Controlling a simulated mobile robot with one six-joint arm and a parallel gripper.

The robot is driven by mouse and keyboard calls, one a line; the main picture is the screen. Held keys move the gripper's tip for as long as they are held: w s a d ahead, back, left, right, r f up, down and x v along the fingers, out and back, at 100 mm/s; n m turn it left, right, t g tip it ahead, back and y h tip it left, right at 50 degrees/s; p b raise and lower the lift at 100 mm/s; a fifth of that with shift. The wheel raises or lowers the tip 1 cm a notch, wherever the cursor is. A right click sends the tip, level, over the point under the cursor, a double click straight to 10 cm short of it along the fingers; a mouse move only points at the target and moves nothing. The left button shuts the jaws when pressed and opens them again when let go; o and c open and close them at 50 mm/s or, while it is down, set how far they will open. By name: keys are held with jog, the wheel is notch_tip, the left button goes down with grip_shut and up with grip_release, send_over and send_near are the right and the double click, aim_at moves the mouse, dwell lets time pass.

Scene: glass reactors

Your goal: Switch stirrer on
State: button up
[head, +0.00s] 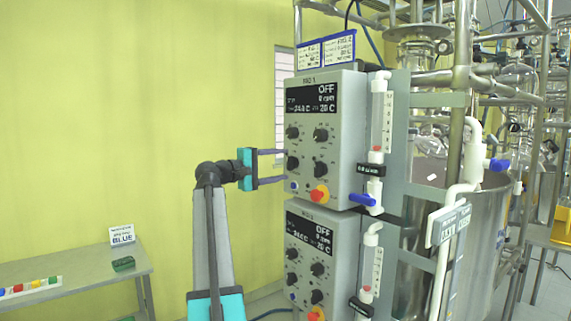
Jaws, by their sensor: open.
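The upper grey control box (340,110) is on the metal frame. Its dark display (311,98) reads OFF and 0 rpm, with temperature figures beside. Several black knobs sit below the display, including an upper right knob (321,135) and a lower left knob (292,163). No stirrer is clearly visible.
A similar lower control box (325,265) also reads OFF. A flow meter tube (381,120) with a blue valve handle (363,200) stands right of the upper box. A steel vessel (485,235) is behind. A low table (85,275) is at left; the floor between is open.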

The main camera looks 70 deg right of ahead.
aim_at(291, 163)
jog(key=shift+x, duration=1.25)
jog(key=c, duration=1)
jog(key=shift+d, duration=0.1)
jog(key=shift+c, duration=0.3)
